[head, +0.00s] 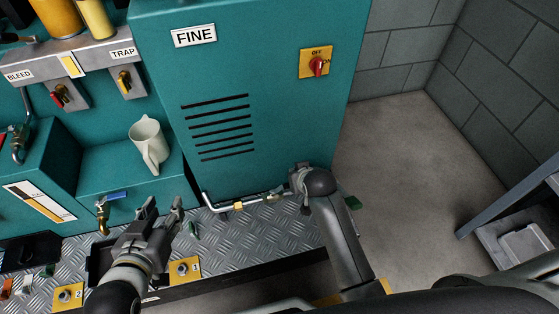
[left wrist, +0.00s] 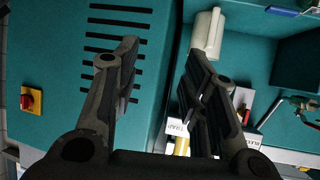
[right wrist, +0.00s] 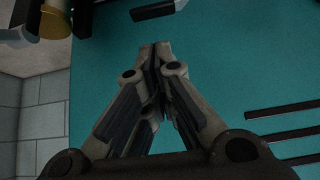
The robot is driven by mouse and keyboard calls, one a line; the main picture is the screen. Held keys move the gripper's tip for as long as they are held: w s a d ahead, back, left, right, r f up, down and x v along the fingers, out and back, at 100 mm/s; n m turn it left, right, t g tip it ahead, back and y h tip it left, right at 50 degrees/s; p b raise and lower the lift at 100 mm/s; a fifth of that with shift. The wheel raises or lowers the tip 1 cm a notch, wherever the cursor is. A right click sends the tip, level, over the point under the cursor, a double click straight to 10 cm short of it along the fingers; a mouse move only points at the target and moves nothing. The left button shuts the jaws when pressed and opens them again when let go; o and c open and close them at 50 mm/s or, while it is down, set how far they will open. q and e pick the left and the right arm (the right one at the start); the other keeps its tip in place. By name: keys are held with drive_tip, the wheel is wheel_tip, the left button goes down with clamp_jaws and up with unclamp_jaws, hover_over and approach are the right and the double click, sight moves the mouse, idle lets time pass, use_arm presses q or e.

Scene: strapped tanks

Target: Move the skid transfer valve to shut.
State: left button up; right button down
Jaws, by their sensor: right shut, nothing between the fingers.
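No label reading skid transfer valve is legible. A pipe with brass fittings (head: 240,206) runs low along the front of the teal cabinet; my right arm hides part of it. A blue-handled brass valve (head: 118,196) sits left of it, its handle lying roughly level; the blue handle also shows in the left wrist view (left wrist: 282,11). I cannot tell which is the transfer valve. My left gripper (head: 165,207) is open and empty above the tread plate, right of the blue handle. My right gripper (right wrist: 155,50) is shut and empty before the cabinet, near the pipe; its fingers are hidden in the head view.
A pale mug (head: 147,142) stands on the teal ledge. A red rotary switch (head: 317,66) is on the cabinet.

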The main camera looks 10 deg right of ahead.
sight(285, 187)
use_arm(q)
drive_tip(key=w+d+r+t+h+b, duration=0.25)
drive_tip(key=r+t, duration=0.35)
drive_tip(key=r, duration=0.4)
use_arm(e)
drive_tip(key=x, duration=0.5)
drive_tip(key=shift+s+f, duration=0.1)
drive_tip(key=shift+b+x, duration=0.75)
drive_tip(key=shift+x, duration=0.35)
use_arm(q)
drive_tip(key=s+r+t+h+b, duration=0.1)
drive_tip(key=s+r+t+h, duration=0.1)
drive_tip(key=s+r+t, duration=0.2)
drive_tip(key=shift+s+r+m+t, duration=0.25)
drive_tip(key=shift+r+t, duration=1.55)
drive_tip(key=shift+r, duration=1.8)
use_arm(e)
drive_tip(key=shift+x, duration=1.35)
use_arm(q)
drive_tip(key=shift+w+d, duration=0.1)
use_arm(e)
drive_tip(key=shift+d, duration=0.1)
